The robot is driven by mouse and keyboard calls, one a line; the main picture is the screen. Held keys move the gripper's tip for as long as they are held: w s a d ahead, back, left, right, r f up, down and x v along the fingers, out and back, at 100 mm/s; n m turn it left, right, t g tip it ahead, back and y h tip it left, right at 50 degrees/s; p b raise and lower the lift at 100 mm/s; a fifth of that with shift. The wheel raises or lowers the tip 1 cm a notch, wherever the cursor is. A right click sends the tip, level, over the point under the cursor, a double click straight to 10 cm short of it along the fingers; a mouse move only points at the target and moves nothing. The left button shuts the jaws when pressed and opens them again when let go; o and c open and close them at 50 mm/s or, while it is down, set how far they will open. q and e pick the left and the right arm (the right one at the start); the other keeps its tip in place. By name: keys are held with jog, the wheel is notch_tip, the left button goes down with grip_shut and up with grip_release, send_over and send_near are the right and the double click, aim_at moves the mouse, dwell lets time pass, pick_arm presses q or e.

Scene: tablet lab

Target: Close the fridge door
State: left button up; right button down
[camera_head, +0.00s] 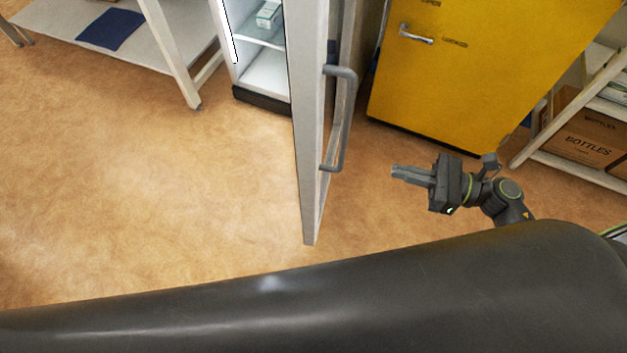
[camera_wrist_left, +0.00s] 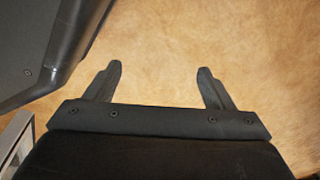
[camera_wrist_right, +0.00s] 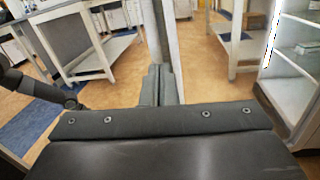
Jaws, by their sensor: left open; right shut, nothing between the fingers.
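The fridge door (camera_head: 308,130) stands wide open, seen nearly edge-on in the head view. Its grey bar handle (camera_head: 345,125) is on the right face. The fridge (camera_head: 262,68) shows white shelves behind the door and also appears at the right of the right wrist view (camera_wrist_right: 297,62). My right gripper (camera_head: 395,172) is shut and empty, to the right of the handle and apart from it, pointing left toward the door. In the right wrist view its fingertips (camera_wrist_right: 160,84) are in front of a pale upright door edge. My left gripper (camera_wrist_left: 160,82) is open and empty over the floor.
A yellow cabinet (camera_head: 480,70) stands behind my right gripper. A shelf rack with a cardboard box (camera_head: 588,142) is at the far right. A white table (camera_head: 170,45) is at the upper left. The floor (camera_head: 170,180) left of the door is clear.

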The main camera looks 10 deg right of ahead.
jog(key=s+a+n+g, duration=0.1)
jog(key=n, duration=0.1)
jog(key=p, duration=0.3)
send_near(317, 161)
jog(key=x, duration=0.5)
jog(key=shift+w+a, duration=0.35)
jog(key=shift+a, duration=0.45)
pick_arm(q)
jog(key=shift+s+a+r, duration=0.1)
jog(key=shift+s+r, duration=0.05)
jog(key=shift+s, duration=0.45)
jog(key=shift+s+a+r, duration=0.1)
jog(key=shift+s, duration=0.45)
pick_arm(e)
jog(key=shift+f, duration=0.1)
